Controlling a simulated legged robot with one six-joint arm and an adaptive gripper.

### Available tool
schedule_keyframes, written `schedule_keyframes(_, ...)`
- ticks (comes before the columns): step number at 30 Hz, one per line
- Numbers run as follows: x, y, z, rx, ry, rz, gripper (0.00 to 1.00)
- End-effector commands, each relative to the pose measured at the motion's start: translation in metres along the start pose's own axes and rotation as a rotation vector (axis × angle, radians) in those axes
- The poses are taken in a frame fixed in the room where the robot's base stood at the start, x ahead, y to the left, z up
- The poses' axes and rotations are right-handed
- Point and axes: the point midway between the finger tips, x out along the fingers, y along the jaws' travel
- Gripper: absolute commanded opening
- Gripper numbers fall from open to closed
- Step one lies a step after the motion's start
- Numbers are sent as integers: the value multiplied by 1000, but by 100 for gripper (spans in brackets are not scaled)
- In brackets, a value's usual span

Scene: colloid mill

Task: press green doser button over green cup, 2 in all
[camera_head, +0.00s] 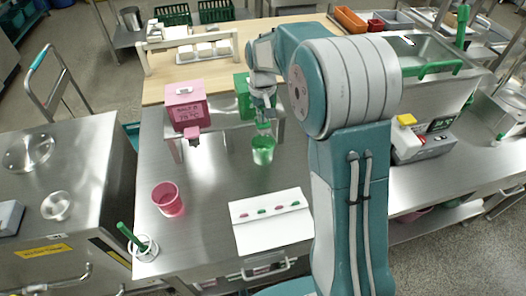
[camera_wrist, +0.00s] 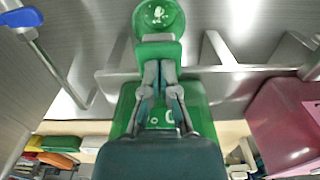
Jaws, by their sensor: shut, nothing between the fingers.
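The green doser (camera_head: 243,95) stands on a metal stand at the back of the steel table, partly hidden by my arm. In the wrist view its green body (camera_wrist: 205,112) lies behind my fingers. The green cup (camera_head: 263,150) stands below the doser's front; its round top also shows in the wrist view (camera_wrist: 158,15). My gripper (camera_head: 264,118) is shut and empty, pointing down at the doser's front. In the wrist view its fingertips (camera_wrist: 158,65) are at the green front block (camera_wrist: 158,50) with a grey strip. I cannot tell whether they touch it. The button itself is not clearly visible.
A pink doser (camera_head: 187,108) stands to the left of the green one. A pink cup (camera_head: 168,198) stands at the table's left. A white card (camera_head: 270,222) with a row of pink and green marks lies at the front. A green-handled tool (camera_head: 130,236) is at front left.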

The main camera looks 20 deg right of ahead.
Motion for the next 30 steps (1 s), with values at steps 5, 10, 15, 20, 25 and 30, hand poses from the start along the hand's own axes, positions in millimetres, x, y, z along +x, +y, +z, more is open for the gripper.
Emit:
schedule_keyframes(5,-4,0,0,0,-1,0,0)
schedule_keyframes(10,-13,0,0,0,-2,0,0)
schedule_keyframes(15,-22,0,0,0,-1,0,0)
schedule_keyframes(20,-30,0,0,0,0,0,0)
schedule_keyframes(25,-37,0,1,0,-1,0,0)
schedule_keyframes(30,-37,0,1,0,-1,0,0)
